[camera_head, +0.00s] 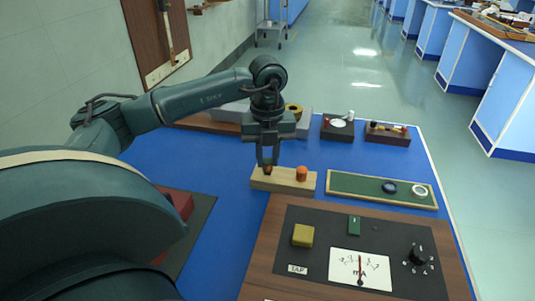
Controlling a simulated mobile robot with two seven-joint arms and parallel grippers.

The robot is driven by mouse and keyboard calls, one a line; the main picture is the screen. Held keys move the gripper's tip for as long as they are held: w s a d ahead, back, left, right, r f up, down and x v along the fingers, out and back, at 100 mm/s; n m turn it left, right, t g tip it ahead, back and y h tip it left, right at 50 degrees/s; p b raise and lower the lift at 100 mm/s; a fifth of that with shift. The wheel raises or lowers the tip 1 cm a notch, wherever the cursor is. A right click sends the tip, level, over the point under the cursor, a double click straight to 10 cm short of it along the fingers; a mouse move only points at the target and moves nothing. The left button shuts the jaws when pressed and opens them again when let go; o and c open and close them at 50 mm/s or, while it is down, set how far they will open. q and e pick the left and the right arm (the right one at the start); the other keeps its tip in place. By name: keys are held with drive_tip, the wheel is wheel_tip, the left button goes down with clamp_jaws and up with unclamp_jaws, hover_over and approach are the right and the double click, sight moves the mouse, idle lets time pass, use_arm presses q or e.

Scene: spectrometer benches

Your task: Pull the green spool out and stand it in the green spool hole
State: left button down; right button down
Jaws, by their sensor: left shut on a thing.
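My left gripper (267,163) points down over the left end of a pale wooden block (284,183). Its fingers are shut on a small brownish thing (267,170) at the block's top. The fingers cover most of that thing, and I cannot tell whether it still sits in the block. An orange spool (302,174) stands upright at the block's right part, apart from the gripper. I cannot pick out a green spool or a green spool hole for certain. My right gripper is not in view.
A green board (350,184) with a dark blue ring (389,187) and a white ring (420,190) lies right of the block. A meter panel (325,245) with a yellow block (303,235) and a black knob (418,255) is in front. Dark trays (337,132) stand behind. Blue bench surface (215,165) left of the block is clear.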

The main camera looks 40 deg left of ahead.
use_arm(q)
drive_tip(key=shift+f, duration=0.5)
idle(0.4)
drive_tip(key=c, duration=1.3)
unclamp_jaws()
drive_tip(key=o, duration=0.5)
drive_tip(key=shift+o, duration=0.2)
